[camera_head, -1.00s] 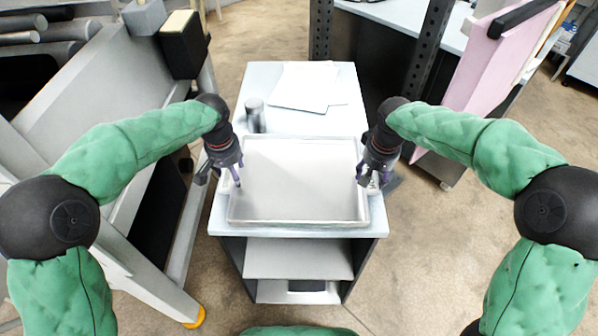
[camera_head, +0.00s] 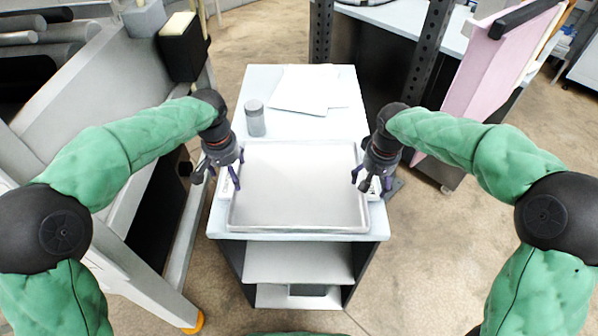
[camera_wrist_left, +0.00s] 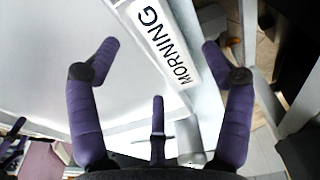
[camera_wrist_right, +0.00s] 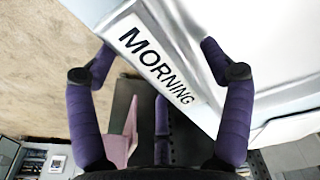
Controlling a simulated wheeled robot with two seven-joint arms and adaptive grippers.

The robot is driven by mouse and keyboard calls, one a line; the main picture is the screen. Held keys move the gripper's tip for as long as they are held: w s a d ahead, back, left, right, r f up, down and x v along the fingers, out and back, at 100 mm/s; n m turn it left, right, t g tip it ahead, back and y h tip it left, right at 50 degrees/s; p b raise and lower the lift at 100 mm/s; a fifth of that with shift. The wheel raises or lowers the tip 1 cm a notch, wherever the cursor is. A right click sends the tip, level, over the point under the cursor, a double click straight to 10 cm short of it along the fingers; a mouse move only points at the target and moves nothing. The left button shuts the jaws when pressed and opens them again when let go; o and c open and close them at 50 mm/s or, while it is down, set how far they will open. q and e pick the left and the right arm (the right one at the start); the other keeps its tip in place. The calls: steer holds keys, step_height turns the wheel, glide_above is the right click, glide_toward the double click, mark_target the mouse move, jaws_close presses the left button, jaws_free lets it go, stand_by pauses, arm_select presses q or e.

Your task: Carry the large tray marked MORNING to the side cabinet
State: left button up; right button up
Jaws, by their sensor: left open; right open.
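The large grey tray (camera_head: 298,190) lies flat on the white top of a small cabinet. White labels reading MORNING are at its left side (camera_wrist_left: 166,45) and right side (camera_wrist_right: 155,67), seen in the wrist views. My left gripper (camera_head: 230,185) is open and empty at the tray's left edge, its fingers spread either side of the label in the left wrist view (camera_wrist_left: 160,55). My right gripper (camera_head: 372,186) is open and empty at the right edge, fingers spread around the label in the right wrist view (camera_wrist_right: 155,60). Whether any finger touches the tray is unclear.
A grey cylindrical container (camera_head: 255,118) stands behind the tray's left corner. White sheets (camera_head: 302,90) lie at the back of the top. A large grey machine (camera_head: 100,90) is close on the left. A pink panel (camera_head: 495,75) and dark post (camera_head: 428,55) stand at the right.

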steer(key=shift+r, duration=0.15)
arm_select(q)
step_height(320, 180, up, 9)
steer(key=s, duration=0.1)
steer(key=shift+r, duration=0.15)
arm_select(e)
step_height(320, 180, up, 12)
steer(key=s, duration=0.1)
steer(key=shift+s, duration=0.2)
steer(key=shift+f, duration=0.2)
